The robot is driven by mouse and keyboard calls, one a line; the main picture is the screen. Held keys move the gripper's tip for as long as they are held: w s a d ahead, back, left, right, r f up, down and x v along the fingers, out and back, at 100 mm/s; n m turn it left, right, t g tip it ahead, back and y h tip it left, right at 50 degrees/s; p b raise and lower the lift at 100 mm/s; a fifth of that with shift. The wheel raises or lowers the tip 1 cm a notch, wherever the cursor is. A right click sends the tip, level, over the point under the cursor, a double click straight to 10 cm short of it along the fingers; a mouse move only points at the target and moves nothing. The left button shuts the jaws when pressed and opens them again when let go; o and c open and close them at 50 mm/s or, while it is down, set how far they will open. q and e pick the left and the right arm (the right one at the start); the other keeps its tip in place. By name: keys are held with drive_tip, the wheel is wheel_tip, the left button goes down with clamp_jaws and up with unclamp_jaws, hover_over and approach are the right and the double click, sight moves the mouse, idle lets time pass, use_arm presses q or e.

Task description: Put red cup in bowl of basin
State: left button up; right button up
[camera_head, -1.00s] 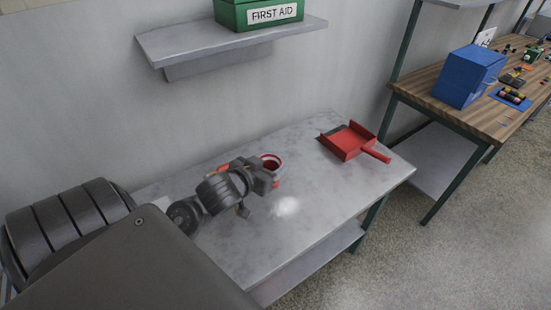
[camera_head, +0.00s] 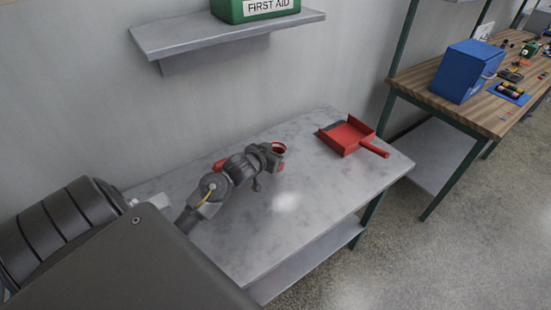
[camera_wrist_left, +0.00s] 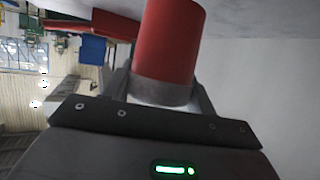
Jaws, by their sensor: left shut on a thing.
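The red cup (camera_head: 279,149) is in my left gripper (camera_head: 271,156), over the grey table in the head view; its rim shows past the fingers. In the left wrist view the cup (camera_wrist_left: 172,40) fills the top middle, with a grey band at its lower end between the fingers of my left gripper (camera_wrist_left: 160,88), which is shut on it. I cannot tell the exact gap between cup and table. No basin or bowl is in view. My right gripper is not in view.
A red dustpan (camera_head: 347,136) lies on the grey table (camera_head: 320,190), right of the cup. A wall shelf (camera_head: 215,42) holds a green first aid box (camera_head: 255,8). Another red thing (camera_head: 219,164) shows partly behind my arm. A wooden bench (camera_head: 480,112) with a blue box (camera_head: 467,70) stands right.

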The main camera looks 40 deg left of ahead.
use_arm(q)
drive_tip(key=f, duration=0.3)
drive_tip(key=shift+w+a+f, duration=0.1)
drive_tip(key=shift+w+f, duration=0.05)
drive_tip(key=shift+w, duration=0.05)
drive_tip(key=shift+f, duration=0.15)
drive_tip(key=shift+f, duration=0.2)
drive_tip(key=o, duration=1)
